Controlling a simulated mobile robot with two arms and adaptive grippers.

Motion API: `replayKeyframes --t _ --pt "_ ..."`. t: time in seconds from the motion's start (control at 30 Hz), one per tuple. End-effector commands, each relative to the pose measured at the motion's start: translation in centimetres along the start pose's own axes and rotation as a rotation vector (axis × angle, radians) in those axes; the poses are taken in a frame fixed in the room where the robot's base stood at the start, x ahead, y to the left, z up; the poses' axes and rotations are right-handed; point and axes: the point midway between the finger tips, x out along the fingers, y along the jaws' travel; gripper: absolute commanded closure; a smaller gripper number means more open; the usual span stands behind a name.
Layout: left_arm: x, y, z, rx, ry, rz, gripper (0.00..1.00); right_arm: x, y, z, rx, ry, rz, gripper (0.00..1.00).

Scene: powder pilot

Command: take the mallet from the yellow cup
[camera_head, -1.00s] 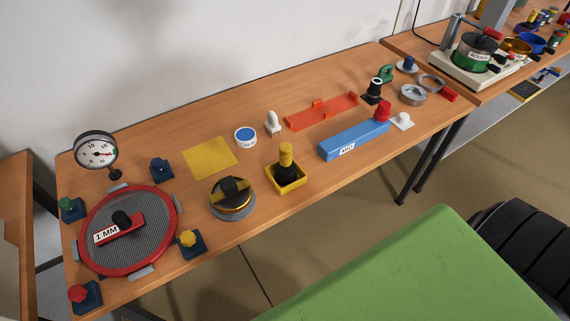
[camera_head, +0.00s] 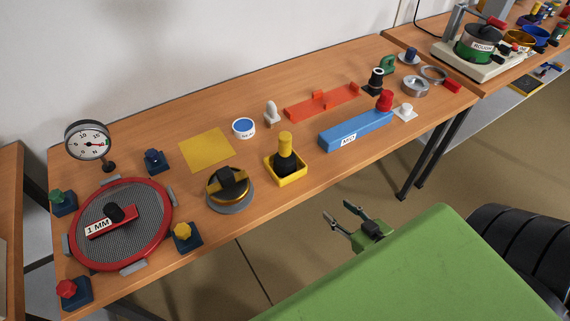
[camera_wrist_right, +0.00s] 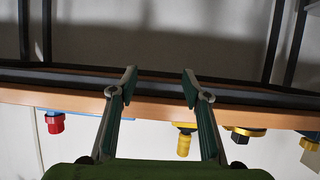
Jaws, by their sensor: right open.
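The mallet (camera_head: 285,146) stands upright, yellow handle up and black part below, in the square yellow cup (camera_head: 290,181) near the table's front edge. Its lower end is hidden inside the cup. My right gripper (camera_head: 341,213) is open and empty, in front of the table edge, right of and nearer than the cup. In the right wrist view the picture is upside down; the open fingers (camera_wrist_right: 160,82) point at the table edge, and the yellow handle (camera_wrist_right: 184,142) shows between and beyond them. My left gripper is not in view.
A round black-and-gold knob device (camera_head: 230,190) stands left of the cup. A long blue block (camera_head: 350,135) with a red knob lies to its right. A white jar (camera_head: 244,128) stands behind. A red-rimmed sieve (camera_head: 165,243) is at left. The table's front edge (camera_head: 320,171) is near my gripper.

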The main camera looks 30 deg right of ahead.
Motion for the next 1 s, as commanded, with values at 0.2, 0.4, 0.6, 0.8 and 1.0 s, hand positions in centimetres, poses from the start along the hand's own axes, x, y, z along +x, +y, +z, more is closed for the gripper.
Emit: replayKeyframes --t 0.2,0.4,0.6,0.8,1.0 --pt "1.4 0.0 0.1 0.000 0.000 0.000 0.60 -3.0 -2.9 -14.4 -0.014 0.288 -0.142 0.56" --pt "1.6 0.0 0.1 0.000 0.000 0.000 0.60 -5.2 -5.1 -20.1 -0.018 0.398 -0.223 0.56" --pt "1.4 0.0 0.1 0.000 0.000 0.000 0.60 -4.0 -5.8 -21.6 -0.018 0.414 -0.233 0.56" --pt "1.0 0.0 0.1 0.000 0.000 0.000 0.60 -0.9 -6.5 -22.9 -0.018 0.414 -0.232 0.56" --pt "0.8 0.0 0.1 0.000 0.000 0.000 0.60 1.4 -7.1 -23.8 -0.019 0.410 -0.231 0.56"
